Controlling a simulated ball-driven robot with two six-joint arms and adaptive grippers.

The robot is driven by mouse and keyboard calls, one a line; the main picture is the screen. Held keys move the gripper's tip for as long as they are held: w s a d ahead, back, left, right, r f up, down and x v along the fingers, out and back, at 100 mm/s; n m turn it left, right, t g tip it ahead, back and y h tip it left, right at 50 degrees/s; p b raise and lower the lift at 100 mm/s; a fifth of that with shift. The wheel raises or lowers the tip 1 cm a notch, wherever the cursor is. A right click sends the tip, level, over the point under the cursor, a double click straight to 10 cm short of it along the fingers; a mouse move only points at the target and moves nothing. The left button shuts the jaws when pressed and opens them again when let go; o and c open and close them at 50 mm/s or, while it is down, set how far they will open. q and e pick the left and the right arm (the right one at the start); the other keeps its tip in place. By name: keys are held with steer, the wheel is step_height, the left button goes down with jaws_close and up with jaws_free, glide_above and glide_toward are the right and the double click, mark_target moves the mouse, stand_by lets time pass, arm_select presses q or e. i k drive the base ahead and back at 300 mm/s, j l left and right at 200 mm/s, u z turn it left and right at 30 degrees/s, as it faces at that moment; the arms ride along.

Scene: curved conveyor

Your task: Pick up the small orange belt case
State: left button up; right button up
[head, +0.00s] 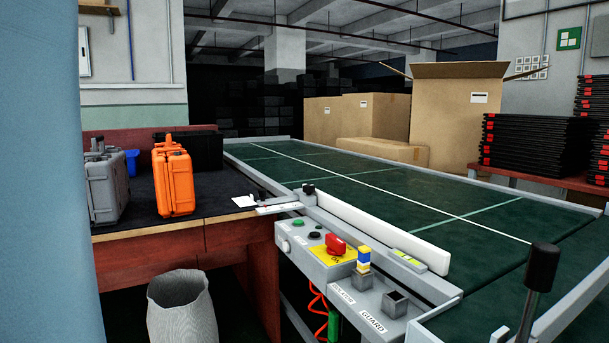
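An orange case (173,180) with a handle stands upright on the dark top of the side table (222,204), left of the conveyor. It is the only orange case in view, and it is not on the belt. The visible green belt (360,185) carries no case. Neither of my grippers shows in the head view.
A grey case (105,185), a blue cup (131,162) and a black case (203,150) share the side table. A control box (318,250) with buttons is at the conveyor's near edge. Cardboard boxes (455,115) stand behind the belt. A bin (182,308) is below the table.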

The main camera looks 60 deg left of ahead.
mark_target(173, 170)
steer(key=u, duration=2.65)
steer(key=i+j+z, duration=0.35)
steer(key=j, duration=0.25)
steer(key=i+j+z, duration=0.35)
steer(key=j, duration=0.35)
